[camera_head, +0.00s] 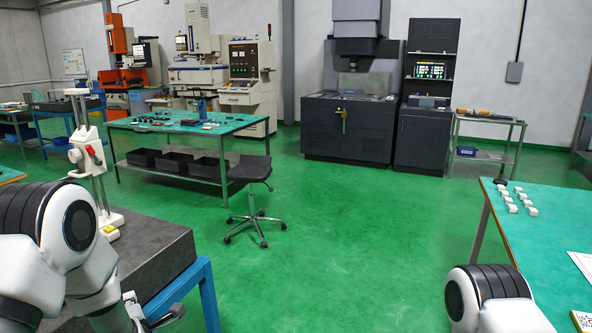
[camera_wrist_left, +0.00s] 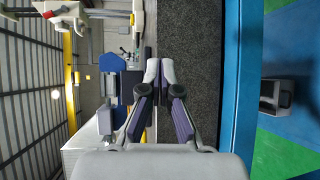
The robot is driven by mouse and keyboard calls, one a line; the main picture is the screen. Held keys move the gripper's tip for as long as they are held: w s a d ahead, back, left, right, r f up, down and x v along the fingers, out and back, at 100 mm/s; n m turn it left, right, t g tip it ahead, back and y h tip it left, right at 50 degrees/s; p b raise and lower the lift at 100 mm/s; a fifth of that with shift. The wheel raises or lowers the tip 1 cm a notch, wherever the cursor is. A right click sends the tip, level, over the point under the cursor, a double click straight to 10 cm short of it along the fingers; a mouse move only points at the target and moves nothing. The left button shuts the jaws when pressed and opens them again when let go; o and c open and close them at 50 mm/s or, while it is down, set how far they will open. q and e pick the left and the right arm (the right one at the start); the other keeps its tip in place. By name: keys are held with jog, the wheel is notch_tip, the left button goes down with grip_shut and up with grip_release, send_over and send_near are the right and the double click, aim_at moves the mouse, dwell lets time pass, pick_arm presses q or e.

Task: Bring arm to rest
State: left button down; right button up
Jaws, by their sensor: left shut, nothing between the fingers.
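My left arm comes in at the lower left of the head view, bent low beside a dark granite surface plate (camera_head: 160,250) on a blue stand. My left gripper (camera_head: 170,316) shows only partly at the bottom edge, near the plate's front side. In the left wrist view my left gripper (camera_wrist_left: 160,70) has its fingertips together and nothing between them. The dark granite (camera_wrist_left: 195,50) and the blue stand (camera_wrist_left: 246,60) lie close beyond it. Of my right arm only a rounded white and black link shows at the lower right; its gripper is out of view.
A white height stand (camera_head: 88,150) stands on the granite. A stool (camera_head: 250,175) and a green-topped bench (camera_head: 235,125) are farther back. A green table (camera_head: 545,225) with small white blocks is at the right. Green floor is open in the middle.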

pick_arm(q)
jog(key=s+d+f+m+g+h, duration=0.3)
jog(key=s+f+m, duration=0.2)
jog(key=s+f, duration=0.55)
jog(key=s+d+f+m+g+h, duration=0.25)
jog(key=s+f+m+g, duration=0.2)
jog(key=s+f, duration=0.6)
jog(key=s+d+f+m+g+h, duration=0.1)
jog(key=s+d+f+m+g, duration=0.2)
jog(key=s+m, duration=0.4)
jog(key=s+d+f+m+g+h, duration=0.2)
jog(key=s+d+f+m+g, duration=0.1)
jog(key=s+m, duration=0.5)
jog(key=shift+s+f, duration=0.15)
jog(key=shift+s, duration=0.15)
jog(key=shift+d, duration=0.1)
